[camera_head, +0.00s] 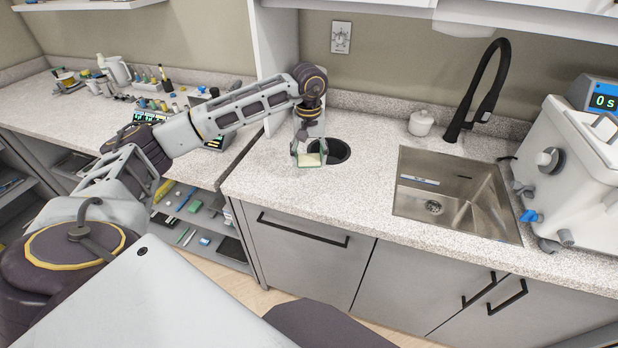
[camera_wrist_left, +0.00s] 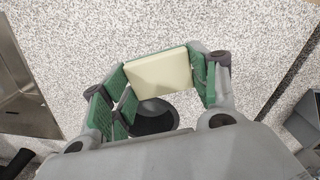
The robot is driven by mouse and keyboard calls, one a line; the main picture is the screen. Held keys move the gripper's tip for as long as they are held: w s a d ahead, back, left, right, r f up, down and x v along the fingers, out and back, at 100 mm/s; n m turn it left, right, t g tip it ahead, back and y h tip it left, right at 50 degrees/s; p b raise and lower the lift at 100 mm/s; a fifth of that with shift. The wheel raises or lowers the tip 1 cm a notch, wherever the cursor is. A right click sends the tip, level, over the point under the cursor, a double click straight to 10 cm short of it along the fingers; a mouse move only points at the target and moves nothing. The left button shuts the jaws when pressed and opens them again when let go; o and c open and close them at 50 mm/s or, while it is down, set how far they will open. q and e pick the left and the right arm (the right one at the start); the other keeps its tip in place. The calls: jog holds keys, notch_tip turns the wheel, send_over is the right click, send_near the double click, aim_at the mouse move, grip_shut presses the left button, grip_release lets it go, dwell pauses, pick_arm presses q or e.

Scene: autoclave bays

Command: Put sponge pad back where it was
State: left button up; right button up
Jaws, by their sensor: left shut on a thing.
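The sponge pad is a pale yellow block with a green edge. In the head view the sponge pad (camera_head: 309,160) is between the fingers of my left gripper (camera_head: 309,158), at the worktop beside the round black hole. In the left wrist view the sponge pad (camera_wrist_left: 160,74) spans the gap between the green finger pads of my left gripper (camera_wrist_left: 158,80), which is shut on it. Whether the pad touches the worktop is hard to tell. My right gripper is not in view.
The round black hole (camera_head: 335,151) in the worktop (camera_head: 270,180) lies just right of the gripper. A steel sink (camera_head: 413,205) with a black tap (camera_head: 480,90) is farther right, then a white autoclave (camera_head: 575,165). A small white jar (camera_head: 421,123) stands behind the sink. Bottles and tools crowd the left counter.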

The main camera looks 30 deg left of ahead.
aim_at(309, 158)
pick_arm(q)
notch_tip(309, 158, down, 4)
jog(key=shift+r, duration=0.2)
jog(key=shift+f, duration=0.45)
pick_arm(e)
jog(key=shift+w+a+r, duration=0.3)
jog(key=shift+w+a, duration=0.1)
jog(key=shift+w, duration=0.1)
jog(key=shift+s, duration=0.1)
pick_arm(q)
jog(key=shift+f+p, duration=0.3)
jog(key=shift+f, duration=1.6)
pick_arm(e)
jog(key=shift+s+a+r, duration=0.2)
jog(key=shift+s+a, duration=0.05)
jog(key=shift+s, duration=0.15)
pick_arm(q)
jog(key=shift+f, duration=0.1)
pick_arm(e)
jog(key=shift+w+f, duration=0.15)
